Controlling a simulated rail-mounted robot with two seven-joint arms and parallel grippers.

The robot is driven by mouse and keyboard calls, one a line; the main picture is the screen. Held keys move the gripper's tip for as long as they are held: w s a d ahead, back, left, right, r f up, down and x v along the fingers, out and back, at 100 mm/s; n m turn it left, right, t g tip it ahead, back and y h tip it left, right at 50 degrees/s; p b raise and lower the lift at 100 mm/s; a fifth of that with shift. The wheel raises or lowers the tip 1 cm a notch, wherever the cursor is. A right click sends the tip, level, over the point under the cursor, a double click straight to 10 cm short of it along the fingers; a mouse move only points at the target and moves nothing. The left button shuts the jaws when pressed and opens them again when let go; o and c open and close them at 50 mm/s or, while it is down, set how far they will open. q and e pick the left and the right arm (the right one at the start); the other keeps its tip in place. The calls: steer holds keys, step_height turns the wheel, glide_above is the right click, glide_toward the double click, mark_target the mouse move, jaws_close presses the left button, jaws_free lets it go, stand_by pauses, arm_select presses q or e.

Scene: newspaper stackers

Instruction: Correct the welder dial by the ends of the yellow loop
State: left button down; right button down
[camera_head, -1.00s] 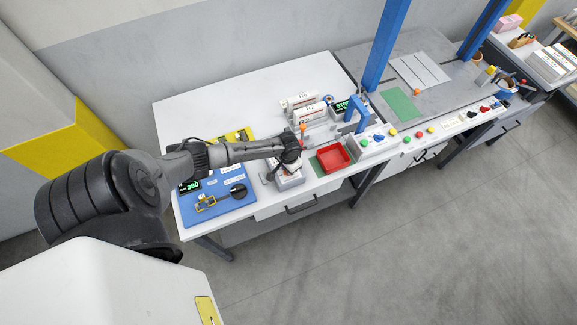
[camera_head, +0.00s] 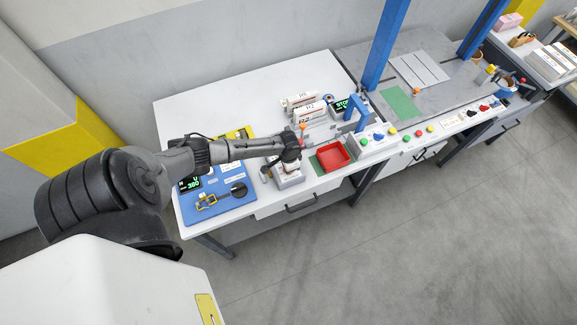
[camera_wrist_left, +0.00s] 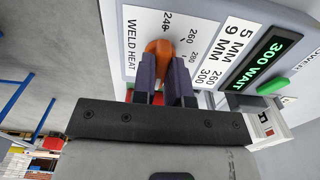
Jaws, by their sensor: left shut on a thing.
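The orange dial knob (camera_wrist_left: 158,47) sits on a white panel marked WELD HEAT in the left wrist view, with numbers from 240 upward round it. My left gripper (camera_wrist_left: 166,75) is shut on this knob, one dark finger on each side. The knob's tip lies near the 240 to 260 marks; the fingers hide part of it. The welder's green display (camera_wrist_left: 276,54) reads 300 WAIT. In the head view the welder (camera_head: 290,179) is a small grey box under my left gripper. A yellow loop (camera_head: 207,201) lies on the blue board; its ends are too small to tell.
A green button (camera_wrist_left: 277,86) is beside the display. A red tray (camera_head: 332,156) stands right of the welder. White bundles (camera_head: 309,113) stand behind it. Bare table lies at the back left.

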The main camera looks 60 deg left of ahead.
arm_select(q)
steer(key=c, duration=1.1)
jaws_free()
steer(key=shift+c, duration=0.2)
step_height(320, 180, up, 14)
steer(key=shift+f, duration=0.15)
